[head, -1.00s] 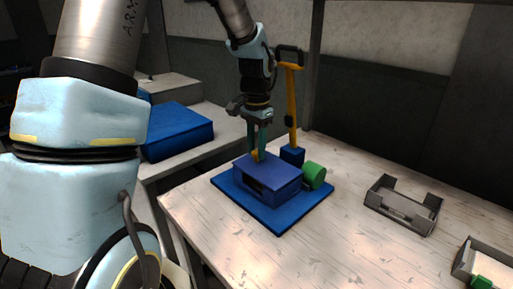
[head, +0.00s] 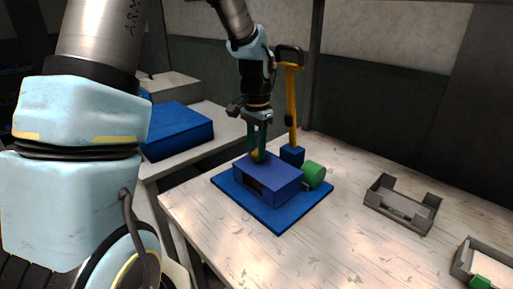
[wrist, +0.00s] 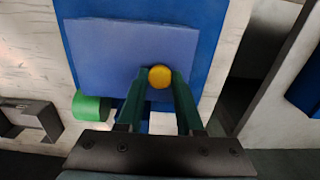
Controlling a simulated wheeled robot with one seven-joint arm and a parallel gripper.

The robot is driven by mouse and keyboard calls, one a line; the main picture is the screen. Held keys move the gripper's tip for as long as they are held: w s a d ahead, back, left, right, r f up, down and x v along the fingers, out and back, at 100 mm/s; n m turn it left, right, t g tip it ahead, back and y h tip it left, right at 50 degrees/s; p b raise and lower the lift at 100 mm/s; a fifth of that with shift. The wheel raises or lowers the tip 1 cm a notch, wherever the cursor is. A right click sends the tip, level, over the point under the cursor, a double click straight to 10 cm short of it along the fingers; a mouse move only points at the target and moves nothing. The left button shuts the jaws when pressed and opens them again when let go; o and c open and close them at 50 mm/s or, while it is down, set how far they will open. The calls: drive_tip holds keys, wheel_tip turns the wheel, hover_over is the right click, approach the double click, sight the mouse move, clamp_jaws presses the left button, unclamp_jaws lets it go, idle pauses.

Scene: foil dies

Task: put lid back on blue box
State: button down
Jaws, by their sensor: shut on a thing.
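The blue box (head: 285,191) stands on a flat blue base plate (head: 284,221) on the table, with a dark opening in its front side. A flat blue lid (head: 276,171) with a yellow knob (head: 256,157) lies over the top of the box. I cannot tell whether it is fully seated. My gripper (head: 259,150) points down, its green fingers shut on the knob. In the wrist view the round knob (wrist: 160,77) shows between the fingertips, with the lid (wrist: 115,55) spread out beyond it over the base plate.
A green cylinder (head: 314,174) sits at the box's right side. Behind it rises a yellow post (head: 291,105) on a blue block (head: 292,156). A grey open tray (head: 402,207) and another at the right edge stand apart. The front middle of the table is clear.

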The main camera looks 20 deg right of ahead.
unclamp_jaws()
idle(0.8)
drive_tip(key=shift+r+p, duration=2.9)
drive_tip(key=shift+r, duration=0.6)
clamp_jaws()
drive_tip(key=shift+f, duration=0.25)
